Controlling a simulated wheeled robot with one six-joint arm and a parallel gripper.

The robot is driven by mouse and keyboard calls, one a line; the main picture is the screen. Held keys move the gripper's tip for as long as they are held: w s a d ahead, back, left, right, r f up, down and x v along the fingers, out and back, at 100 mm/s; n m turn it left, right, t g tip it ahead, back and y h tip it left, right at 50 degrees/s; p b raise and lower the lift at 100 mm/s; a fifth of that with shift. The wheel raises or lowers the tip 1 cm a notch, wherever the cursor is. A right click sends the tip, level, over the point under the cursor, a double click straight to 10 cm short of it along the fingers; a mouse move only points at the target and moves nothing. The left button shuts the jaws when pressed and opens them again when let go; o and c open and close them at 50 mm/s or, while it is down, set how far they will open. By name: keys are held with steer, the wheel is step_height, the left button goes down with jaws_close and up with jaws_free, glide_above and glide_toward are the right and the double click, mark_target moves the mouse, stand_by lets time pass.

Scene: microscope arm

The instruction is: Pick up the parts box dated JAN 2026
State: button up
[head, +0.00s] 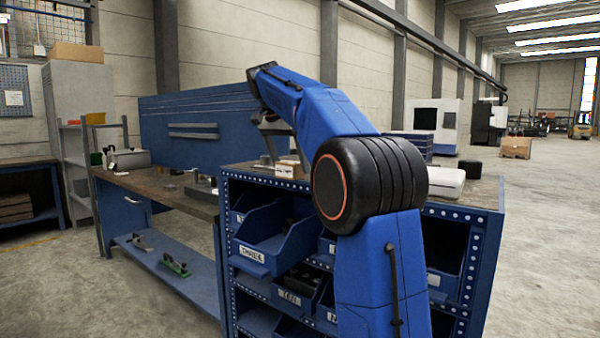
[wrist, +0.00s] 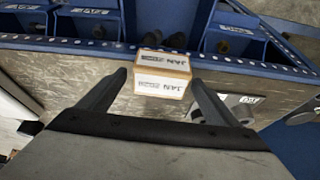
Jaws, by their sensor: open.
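The parts box (wrist: 162,74) is a small tan carton with white labels reading JAN 2026, upside down in the wrist view. It sits on the worn top of the blue shelving unit, close to its edge. A small tan box with a white label (head: 287,170) also shows there in the head view. My gripper (wrist: 160,80) is open, with one finger on each side of the box in the wrist view. I cannot tell whether the fingers touch it or how high they are above the top. In the head view my arm partly hides the gripper.
Blue labelled bins (head: 275,235) fill the unit below its top. A white case (head: 446,184) lies on the top at the right. A workbench (head: 160,190) with small items stands at the left.

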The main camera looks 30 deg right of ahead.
mark_target(289, 162)
steer(key=shift+f, duration=0.35)
steer(key=shift+d, duration=0.1)
steer(key=c, duration=1.4)
steer(key=shift+r, duration=5)
